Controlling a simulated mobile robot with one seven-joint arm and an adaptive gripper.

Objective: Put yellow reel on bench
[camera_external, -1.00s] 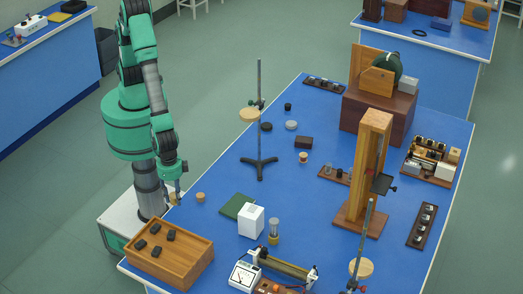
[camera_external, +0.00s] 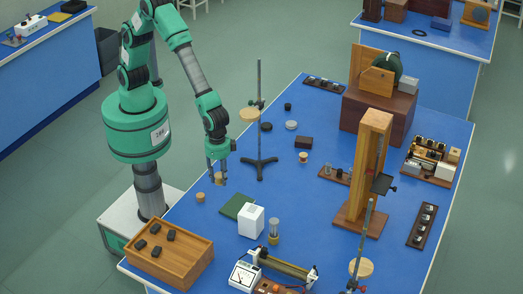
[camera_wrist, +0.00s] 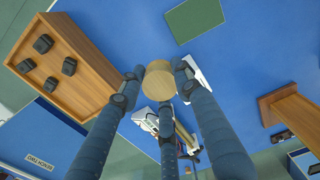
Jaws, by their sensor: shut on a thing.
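My gripper (camera_external: 218,172) is over the left part of the blue bench (camera_external: 215,222), pointing down. Its fingers are shut on a small yellowish round piece, which I take to be the yellow reel (camera_external: 219,179). In the wrist view the reel (camera_wrist: 158,82) sits between the fingertips, its pale round face showing. The fingers hide part of its side. The reel appears held above the bench top, though the exact height is hard to tell.
A cork-like piece (camera_external: 200,197), a green pad (camera_external: 237,206) and a white block (camera_external: 251,221) lie near my gripper. A wooden tray (camera_external: 197,269) with dark blocks is at the front left corner. A stand with a tripod foot (camera_external: 260,168) rises just to the right.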

